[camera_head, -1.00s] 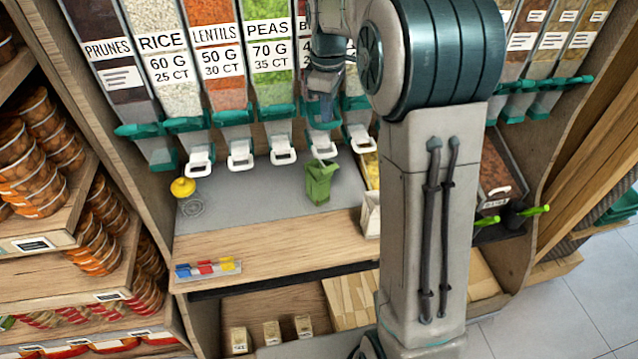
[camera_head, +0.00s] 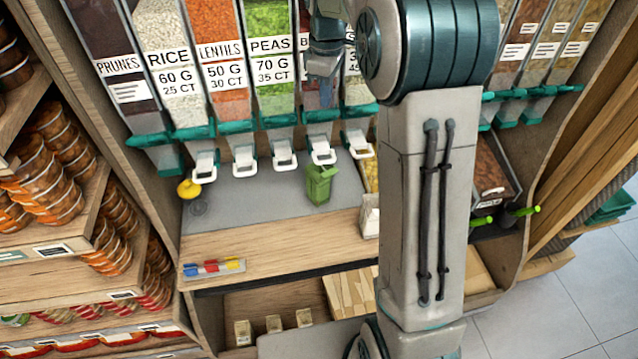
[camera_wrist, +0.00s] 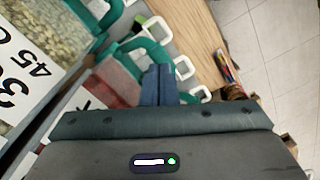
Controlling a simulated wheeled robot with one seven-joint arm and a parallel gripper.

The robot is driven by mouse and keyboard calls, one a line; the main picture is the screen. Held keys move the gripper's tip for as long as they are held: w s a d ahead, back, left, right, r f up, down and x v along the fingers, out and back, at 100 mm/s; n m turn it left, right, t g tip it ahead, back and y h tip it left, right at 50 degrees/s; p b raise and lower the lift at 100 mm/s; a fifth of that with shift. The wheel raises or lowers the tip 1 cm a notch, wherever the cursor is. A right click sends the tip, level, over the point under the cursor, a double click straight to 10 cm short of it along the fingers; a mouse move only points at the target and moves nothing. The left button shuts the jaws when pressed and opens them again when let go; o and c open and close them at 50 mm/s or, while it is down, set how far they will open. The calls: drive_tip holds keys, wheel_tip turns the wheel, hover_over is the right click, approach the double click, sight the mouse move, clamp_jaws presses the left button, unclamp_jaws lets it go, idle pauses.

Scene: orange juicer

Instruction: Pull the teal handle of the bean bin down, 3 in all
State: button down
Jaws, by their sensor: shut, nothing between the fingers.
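The bean bin, with its label mostly covered, stands right of the peas bin in the head view. Its teal handle (camera_head: 322,115) is level with the neighbouring handles, and its white flap (camera_head: 321,152) shows below. My gripper (camera_head: 322,98) is shut and empty, pointing down in front of the bin just above the handle. I cannot tell whether it touches the handle. In the wrist view my blue fingers (camera_wrist: 159,84) are together beside the reddish bin front (camera_wrist: 112,82) and teal handle parts. A green container (camera_head: 320,184) stands under the bean spout.
The peas bin (camera_head: 270,60) is close on the left, with the lentils bin (camera_head: 224,75) beyond it. A yellow object (camera_head: 189,188) and a tray of coloured pieces (camera_head: 214,267) lie on the counter. The wooden counter front (camera_head: 290,235) is mostly clear.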

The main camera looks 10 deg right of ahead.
sight(327, 115)
drive_tip(key=shift+f, duration=0.15)
drive_tip(key=shift+f+b, duration=0.55)
drive_tip(key=shift+f, duration=0.1)
drive_tip(key=shift+s+f+b, duration=0.2)
drive_tip(key=shift+f+b, duration=0.5)
drive_tip(key=shift+f, duration=0.15)
drive_tip(key=shift+s+f+b, duration=0.2)
drive_tip(key=shift+f+b, duration=0.5)
drive_tip(key=shift+f, duration=0.2)
drive_tip(key=shift+s+f+b, duration=0.2)
drive_tip(key=shift+f+b, duration=0.5)
drive_tip(key=shift+f, duration=0.15)
drive_tip(key=shift+r, duration=0.15)
drive_tip(key=r+p, duration=0.3)
drive_tip(key=w+r+p, duration=0.1)
drive_tip(key=r+p, duration=0.2)
drive_tip(key=shift+w+r, duration=0.15)
drive_tip(key=shift+r, duration=0.1)
drive_tip(key=s+r+p, duration=0.2)
drive_tip(key=s+r, duration=0.2)
drive_tip(key=r, duration=0.1)
